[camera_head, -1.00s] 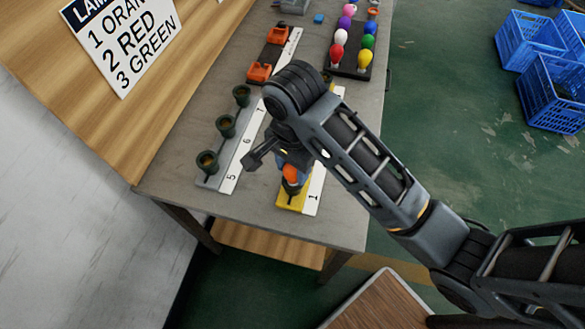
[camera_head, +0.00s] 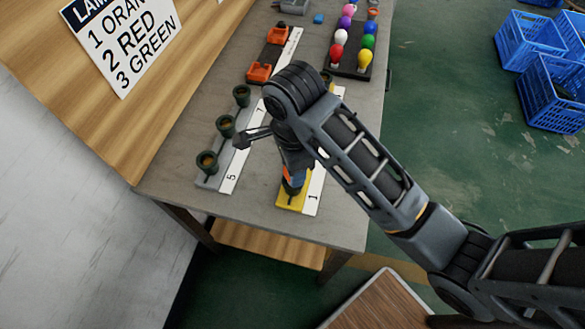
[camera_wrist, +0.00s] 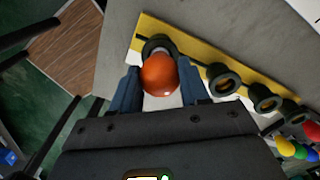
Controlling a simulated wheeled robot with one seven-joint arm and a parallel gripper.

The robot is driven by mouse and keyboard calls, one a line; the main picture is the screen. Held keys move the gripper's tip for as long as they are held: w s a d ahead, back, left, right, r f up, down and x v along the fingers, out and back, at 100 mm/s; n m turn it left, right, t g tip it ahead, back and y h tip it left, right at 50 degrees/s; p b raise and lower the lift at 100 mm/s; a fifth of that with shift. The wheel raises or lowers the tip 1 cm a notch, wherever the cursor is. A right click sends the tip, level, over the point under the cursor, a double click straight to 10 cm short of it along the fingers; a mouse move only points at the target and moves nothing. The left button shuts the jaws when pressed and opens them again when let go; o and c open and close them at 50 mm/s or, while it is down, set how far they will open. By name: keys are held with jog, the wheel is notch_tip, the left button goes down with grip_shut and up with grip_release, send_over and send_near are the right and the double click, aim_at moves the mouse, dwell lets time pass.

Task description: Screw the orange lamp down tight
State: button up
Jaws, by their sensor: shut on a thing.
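The orange lamp (camera_wrist: 160,75) stands at the end socket (camera_wrist: 157,45) of the yellow strip, by the label 1. My gripper (camera_wrist: 160,88) is over it with its blue fingers on either side, shut on the lamp. In the head view my gripper (camera_head: 294,178) points down at the yellow strip (camera_head: 290,201) and mostly covers the lamp. How deep the lamp sits in the socket cannot be told.
Several empty sockets (camera_wrist: 265,97) continue along the yellow strip. A grey strip (camera_head: 213,184) with dark green sockets lies to the left. A dark tray (camera_head: 345,72) of coloured lamps is at the back. The table front is clear.

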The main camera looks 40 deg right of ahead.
jog(key=o, duration=1)
jog(key=n, duration=1.1)
jog(key=shift+n, duration=0.3)
jog(key=n, duration=1.1)
jog(key=shift+c, duration=0.5)
